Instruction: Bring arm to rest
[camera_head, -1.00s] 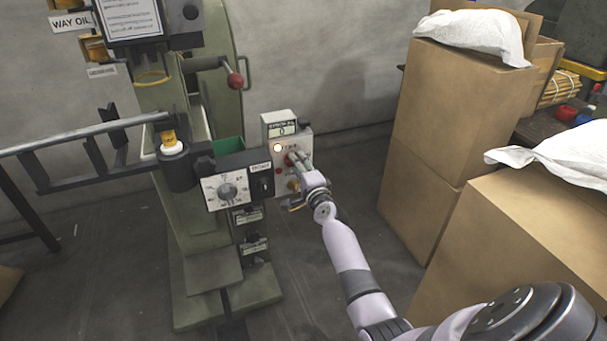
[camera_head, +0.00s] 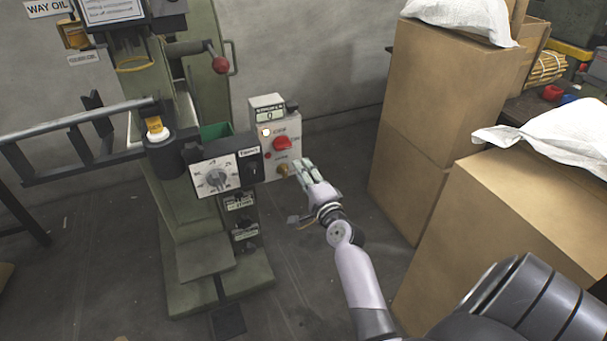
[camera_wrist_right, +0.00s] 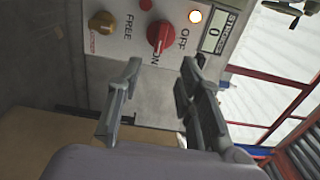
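My right gripper (camera_head: 304,168) is in front of and just below the control box on the rivet press, apart from it. In the right wrist view the gripper (camera_wrist_right: 155,90) has its two fingers spread with nothing between them. Beyond the fingers is the control box (camera_wrist_right: 205,55) with a red ON/OFF knob (camera_wrist_right: 161,37), a lit lamp (camera_wrist_right: 195,16), a yellow knob (camera_wrist_right: 102,22) and a counter showing 0 (camera_wrist_right: 214,38). In the head view the red knob (camera_head: 282,143) is uncovered. My left gripper is not in view.
The green rivet press (camera_head: 190,235) stands at left with a dial panel (camera_head: 217,172) and a rail (camera_head: 75,140). Stacked cardboard boxes (camera_head: 440,95) and a nearer box (camera_head: 500,235) with a white sack (camera_head: 560,135) flank my right arm. Grey floor lies between.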

